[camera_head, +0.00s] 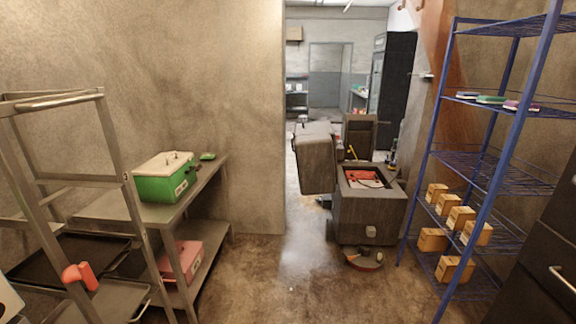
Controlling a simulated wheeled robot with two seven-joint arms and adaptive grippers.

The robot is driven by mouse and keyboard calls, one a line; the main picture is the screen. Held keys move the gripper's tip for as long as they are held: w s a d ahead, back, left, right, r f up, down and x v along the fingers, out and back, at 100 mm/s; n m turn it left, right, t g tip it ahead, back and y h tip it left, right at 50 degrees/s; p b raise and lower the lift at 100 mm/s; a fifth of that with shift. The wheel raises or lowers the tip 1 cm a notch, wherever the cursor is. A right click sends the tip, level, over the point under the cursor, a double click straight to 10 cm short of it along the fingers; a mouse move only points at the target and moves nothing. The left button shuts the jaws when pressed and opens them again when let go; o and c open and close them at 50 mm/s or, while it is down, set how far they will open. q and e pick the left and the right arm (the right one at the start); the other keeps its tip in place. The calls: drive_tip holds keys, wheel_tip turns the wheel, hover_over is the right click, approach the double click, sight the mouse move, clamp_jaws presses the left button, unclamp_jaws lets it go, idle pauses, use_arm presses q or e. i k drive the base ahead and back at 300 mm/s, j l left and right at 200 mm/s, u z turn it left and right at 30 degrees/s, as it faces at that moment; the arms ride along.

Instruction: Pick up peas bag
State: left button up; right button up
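I cannot make out a peas bag for certain. A small flat green item (207,156) lies on the back end of the steel table (190,198) at the left; it is too small to tell what it is. A green box with a white lid (165,178) stands on the same table, nearer to me. Neither of my grippers is in view.
A pink box (182,258) sits on the table's lower shelf. A metal rack (118,160) with dark trays stands front left. Blue wire shelves (485,165) with several small cartons stand right.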

sight(206, 157)
drive_tip(key=i, duration=2.35)
drive_tip(key=i+l+u, duration=0.25)
drive_tip(key=i, duration=0.25)
drive_tip(key=i+l+u, duration=0.15)
drive_tip(key=i+u, duration=0.15)
drive_tip(key=i, duration=0.25)
drive_tip(key=i+l+u, duration=0.25)
drive_tip(key=i+l, duration=0.15)
drive_tip(key=i, duration=0.05)
